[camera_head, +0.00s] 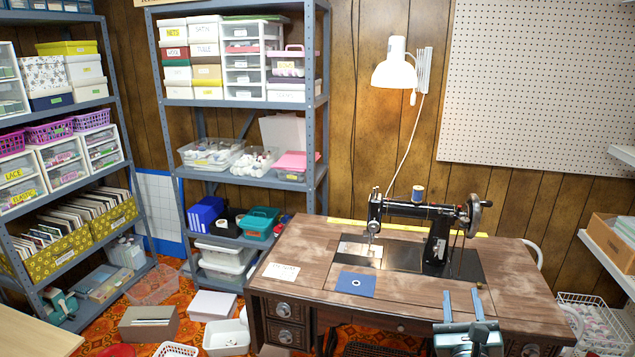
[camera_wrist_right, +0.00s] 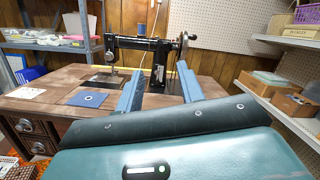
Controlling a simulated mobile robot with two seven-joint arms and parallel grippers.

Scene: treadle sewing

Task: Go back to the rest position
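My right gripper (camera_head: 463,302) is at the front edge of the sewing table, with its two blue fingers apart and nothing between them. In the right wrist view the fingers (camera_wrist_right: 158,88) are also spread, pointing toward the sewing machine. The black treadle sewing machine (camera_head: 437,215) stands on the wooden table (camera_head: 325,255), with a blue spool on top and a handwheel at its right end. A blue fabric square (camera_head: 356,284) with a small white spot lies flat on the table in front of the machine. My left gripper is not in either view.
A white paper card (camera_head: 281,272) lies at the table's left. Metal shelves (camera_head: 247,186) with boxes and bins stand at the left and back. White shelves (camera_head: 608,246) are at the right. Bins (camera_head: 226,337) sit on the orange carpet. A white lamp (camera_head: 394,72) hangs on the wall.

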